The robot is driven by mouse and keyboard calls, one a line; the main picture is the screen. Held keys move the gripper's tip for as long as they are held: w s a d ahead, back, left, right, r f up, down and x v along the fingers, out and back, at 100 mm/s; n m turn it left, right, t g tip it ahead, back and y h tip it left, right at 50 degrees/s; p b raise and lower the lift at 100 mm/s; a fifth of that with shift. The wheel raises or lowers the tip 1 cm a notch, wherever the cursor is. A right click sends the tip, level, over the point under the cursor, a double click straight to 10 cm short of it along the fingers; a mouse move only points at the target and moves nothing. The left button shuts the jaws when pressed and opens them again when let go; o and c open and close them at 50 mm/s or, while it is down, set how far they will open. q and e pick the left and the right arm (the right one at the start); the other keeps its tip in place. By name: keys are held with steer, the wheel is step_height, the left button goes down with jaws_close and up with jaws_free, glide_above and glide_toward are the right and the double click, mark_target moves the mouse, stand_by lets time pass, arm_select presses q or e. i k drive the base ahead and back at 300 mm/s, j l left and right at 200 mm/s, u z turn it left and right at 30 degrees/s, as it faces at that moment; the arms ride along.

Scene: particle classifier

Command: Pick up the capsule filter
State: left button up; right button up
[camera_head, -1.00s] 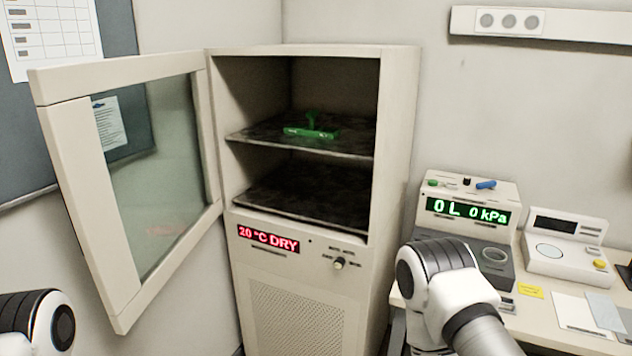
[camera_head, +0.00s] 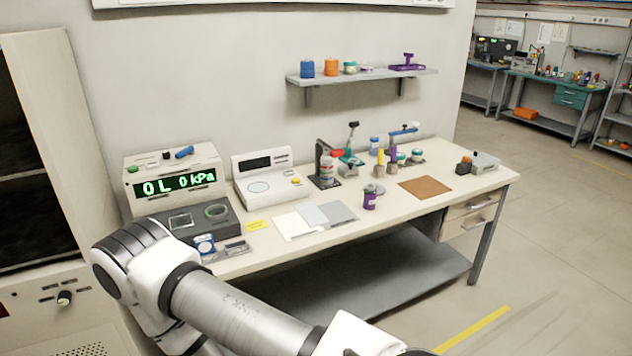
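I cannot tell for sure which item is the capsule filter. Candidates on the bench (camera_head: 290,232) are a small round blue-and-white item (camera_head: 204,244) in front of the pressure unit, a blue cylinder (camera_head: 185,152) lying on top of that unit, and a small purple container (camera_head: 370,198) mid-bench. A blue cylinder (camera_head: 307,69) and an orange cylinder (camera_head: 331,67) stand on the wall shelf (camera_head: 362,78). One of my arms crosses the lower left, but neither gripper shows.
The pressure unit (camera_head: 172,178) reads "0 L 0 kPa". A white instrument (camera_head: 268,180) stands beside it. Several bottles and tools stand at the back right of the bench. A brown mat (camera_head: 425,187) lies bare. The open cabinet (camera_head: 40,150) is at far left. The floor at right is clear.

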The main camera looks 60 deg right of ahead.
mark_target(369, 196)
steer(key=z, duration=2.4)
steer(key=i+l+u, duration=0.1)
steer(key=i+l, duration=0.45)
steer(key=l, duration=0.2)
steer(key=j+u, duration=0.05)
